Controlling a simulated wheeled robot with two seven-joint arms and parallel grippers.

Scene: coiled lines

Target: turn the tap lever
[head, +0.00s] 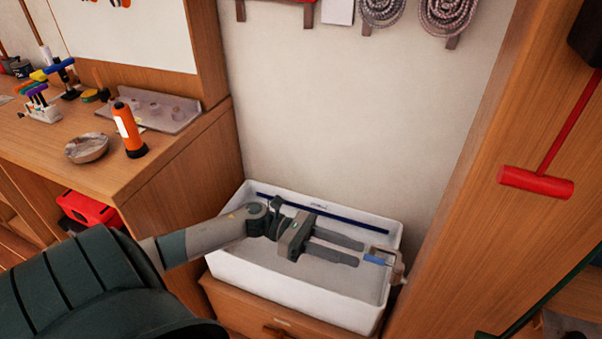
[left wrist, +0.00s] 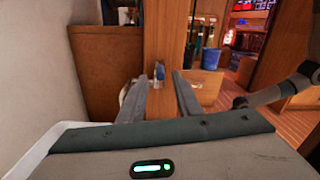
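The tap (head: 397,268) stands at the right end of a white sink basin (head: 290,290). Its blue lever (head: 376,260) points left, toward my left gripper. My left gripper (head: 360,253) is open and empty above the basin, its two fingers reaching right. The lever is just beyond the fingertips, with a small gap in the head view. In the left wrist view the blue lever (left wrist: 159,72) shows between the two open fingers (left wrist: 158,80), farther off. Part of the tap is hard to make out there. My right gripper is not in view.
A wooden side panel (head: 520,130) with a red T-shaped handle (head: 536,183) stands close right of the basin. A wooden workbench (head: 60,150) at left holds an orange bottle (head: 129,130) and a bowl (head: 87,148). Coiled lines (head: 447,15) hang on the wall above.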

